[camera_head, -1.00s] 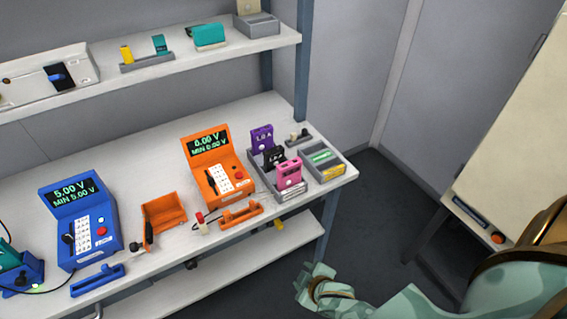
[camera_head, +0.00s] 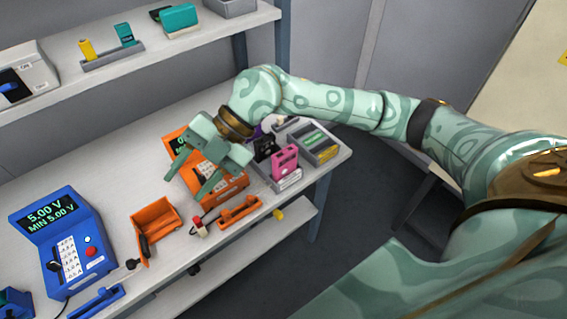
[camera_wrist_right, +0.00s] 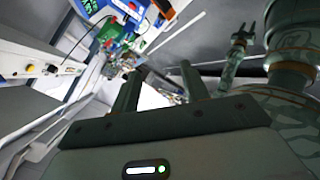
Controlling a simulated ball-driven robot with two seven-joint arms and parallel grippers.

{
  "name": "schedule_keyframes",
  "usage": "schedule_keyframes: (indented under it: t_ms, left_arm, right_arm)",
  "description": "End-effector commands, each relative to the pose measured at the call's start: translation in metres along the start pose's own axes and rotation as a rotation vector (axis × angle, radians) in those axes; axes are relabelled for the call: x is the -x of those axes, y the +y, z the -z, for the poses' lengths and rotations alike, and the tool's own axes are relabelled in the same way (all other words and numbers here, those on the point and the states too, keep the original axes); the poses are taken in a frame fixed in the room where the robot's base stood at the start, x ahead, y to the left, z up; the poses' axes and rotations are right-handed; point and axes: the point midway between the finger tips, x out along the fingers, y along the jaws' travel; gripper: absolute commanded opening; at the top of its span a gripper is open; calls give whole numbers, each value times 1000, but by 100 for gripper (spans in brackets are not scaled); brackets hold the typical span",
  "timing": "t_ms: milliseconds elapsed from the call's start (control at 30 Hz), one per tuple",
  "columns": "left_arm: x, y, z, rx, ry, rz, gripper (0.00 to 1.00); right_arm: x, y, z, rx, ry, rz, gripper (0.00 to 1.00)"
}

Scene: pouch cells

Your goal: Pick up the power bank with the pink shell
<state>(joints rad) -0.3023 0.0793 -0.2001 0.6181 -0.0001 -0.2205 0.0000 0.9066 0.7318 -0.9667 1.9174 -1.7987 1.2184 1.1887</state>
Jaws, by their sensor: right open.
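The power bank with the pink shell (camera_head: 285,160) stands upright in a grey rack at the right end of the workbench in the head view. A black power bank (camera_head: 265,148) stands just behind it to the left. A purple one (camera_head: 258,131) behind that is mostly hidden by my right arm. My right gripper (camera_head: 186,187) is open and empty, above the bench in front of the orange tester, left of the pink power bank and apart from it. Its two fingers show apart in the wrist view (camera_wrist_right: 161,75). A small distant gripper (camera_wrist_right: 243,36), seemingly my left, shows there; its jaws are unclear.
The orange tester (camera_head: 232,186) is partly covered by my right gripper. A blue tester (camera_head: 70,245) and an orange open holder (camera_head: 157,225) stand further left. A grey tray (camera_head: 318,146) sits right of the rack. The shelf (camera_head: 150,55) runs above the bench.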

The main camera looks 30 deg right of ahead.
Motion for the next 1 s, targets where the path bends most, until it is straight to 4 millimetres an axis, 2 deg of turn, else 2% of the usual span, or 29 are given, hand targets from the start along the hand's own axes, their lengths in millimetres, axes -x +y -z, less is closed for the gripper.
schedule_keyframes:
  t_ms: [33,100,200,300,400,500,800,1000]
  left_arm:
    - [0,0,1,0,1,0,36]
    - [0,0,1,0,2,0,36]
    - [0,0,2,0,4,1,36]
    - [0,0,3,0,5,1,36]
    - [-1,0,3,0,5,0,36]
    - [-4,0,2,0,3,0,36]
    - [-22,2,-4,0,-9,-4,36]
    - [-27,2,-5,0,-13,-5,36]
  right_arm:
    - [26,-12,-26,-72,-133,131,45]
    - [68,-30,-58,-227,-333,285,45]
    - [129,-47,-86,-457,-591,393,45]
    - [173,-56,-97,-639,-767,421,45]
    - [195,-61,-100,-738,-855,423,45]
    - [194,-70,-106,-770,-878,425,45]
    - [149,-115,-144,-767,-873,428,45]
    - [135,-129,-157,-763,-872,424,45]
